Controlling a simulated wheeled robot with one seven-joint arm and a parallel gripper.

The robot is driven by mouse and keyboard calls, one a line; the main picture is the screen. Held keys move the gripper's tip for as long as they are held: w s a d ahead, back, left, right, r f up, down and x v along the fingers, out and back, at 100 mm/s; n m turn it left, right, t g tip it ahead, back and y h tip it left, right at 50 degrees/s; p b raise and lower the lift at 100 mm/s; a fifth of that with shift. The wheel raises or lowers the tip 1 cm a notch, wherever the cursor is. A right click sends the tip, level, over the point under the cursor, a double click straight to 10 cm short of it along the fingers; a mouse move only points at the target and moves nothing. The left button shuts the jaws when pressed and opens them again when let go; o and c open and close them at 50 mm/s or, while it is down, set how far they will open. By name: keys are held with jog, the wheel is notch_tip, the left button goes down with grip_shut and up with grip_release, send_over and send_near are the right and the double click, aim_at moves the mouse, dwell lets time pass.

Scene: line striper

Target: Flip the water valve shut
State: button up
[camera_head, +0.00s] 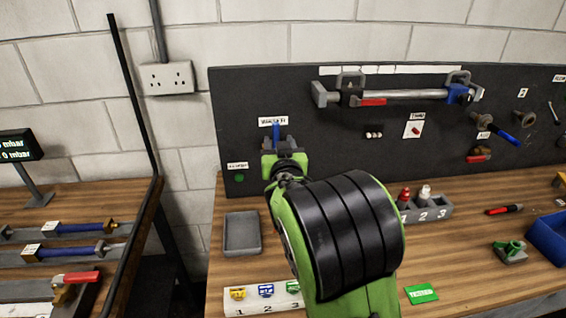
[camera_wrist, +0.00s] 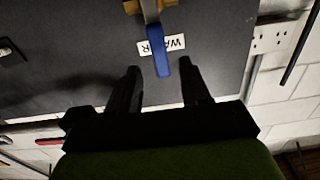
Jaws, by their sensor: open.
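The water valve shows in the wrist view as a brass body (camera_wrist: 143,6) at the top edge with a blue lever (camera_wrist: 156,46). The lever crosses a white label that is partly readable as WATER (camera_wrist: 174,44). In the head view the blue lever (camera_head: 277,129) shows upright just under the label (camera_head: 267,121), and my arm hides most of the valve. My gripper (camera_wrist: 159,68) is open, with one dark finger on each side of the lever's free end. Neither finger visibly touches the lever. I cannot tell the depth between fingertips and lever.
The valve is on a dark back panel (camera_head: 240,100). A long clamp (camera_head: 400,95) hangs to the right. A grey tray (camera_head: 242,232) and a numbered block (camera_head: 262,294) are on the wooden bench below. A wall socket (camera_head: 168,78) is at the left.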

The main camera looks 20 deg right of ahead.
jog(key=s+a+b, duration=0.2)
jog(key=s, duration=0.7)
jog(key=shift+s, duration=0.35)
jog(key=shift+d, duration=0.1)
